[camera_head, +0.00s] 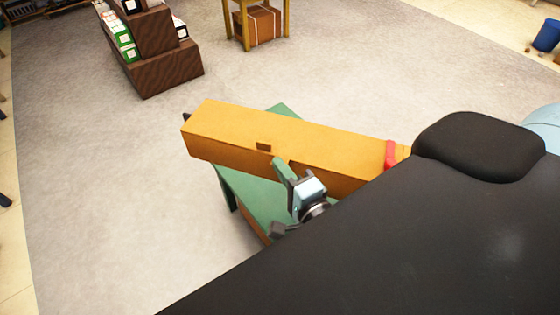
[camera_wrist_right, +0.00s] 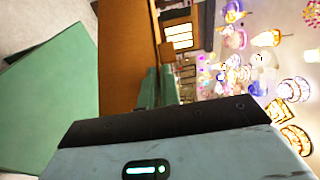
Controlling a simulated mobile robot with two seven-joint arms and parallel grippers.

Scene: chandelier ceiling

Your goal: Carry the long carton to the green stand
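The long carton (camera_head: 240,128) is orange-yellow, with a small dark slot in its side and a red band near its right end. It lies across and above the green stand (camera_head: 262,203) in the head view; whether it rests on the stand or is held clear, I cannot tell. My right gripper (camera_head: 284,172) is at the carton's near side, its teal finger against or very close to it. In the right wrist view the carton (camera_wrist_right: 128,50) runs beside the teal fingers (camera_wrist_right: 160,88), and the stand's green top (camera_wrist_right: 50,95) is at left. My left gripper is not identifiable.
A brown stepped shelf (camera_head: 165,65) with boxed goods stands at the upper left. A yellow-legged table (camera_head: 287,20) has a brown box (camera_head: 259,25) beneath it. A blue bin (camera_head: 546,36) is at far right. Grey floor around the stand is clear.

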